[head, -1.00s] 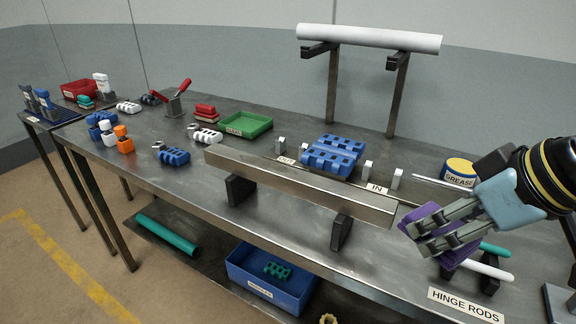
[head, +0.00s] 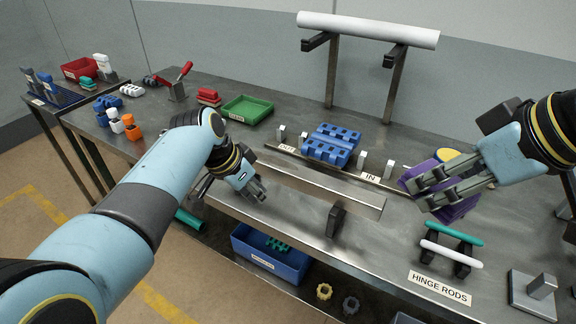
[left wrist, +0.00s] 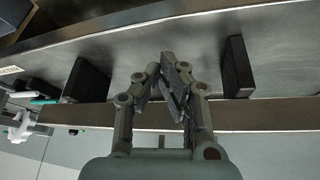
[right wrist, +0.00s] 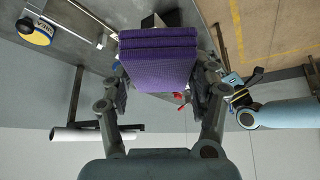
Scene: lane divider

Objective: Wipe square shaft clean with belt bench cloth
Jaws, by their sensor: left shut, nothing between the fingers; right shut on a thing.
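The square shaft (head: 335,192) is a long steel bar lying across black supports (head: 336,220) along the front of the bench. My left gripper (head: 258,192) is shut and empty at the shaft's left part, hiding the end there. In the left wrist view its closed fingers (left wrist: 172,70) are in front of the bar (left wrist: 255,112); I cannot tell whether they touch it. My right gripper (head: 428,194) is shut on the purple folded cloth (head: 462,208), beyond the shaft's right end and apart from it. The cloth fills the middle of the right wrist view (right wrist: 158,62).
A blue ribbed belt piece (head: 331,145) and upright metal blocks stand behind the shaft. Green and white hinge rods (head: 450,255) rest at front right. The grease tin (head: 447,154) is partly hidden by my right gripper. A white roll (head: 368,30) hangs behind. A green tray (head: 247,109) stands farther left.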

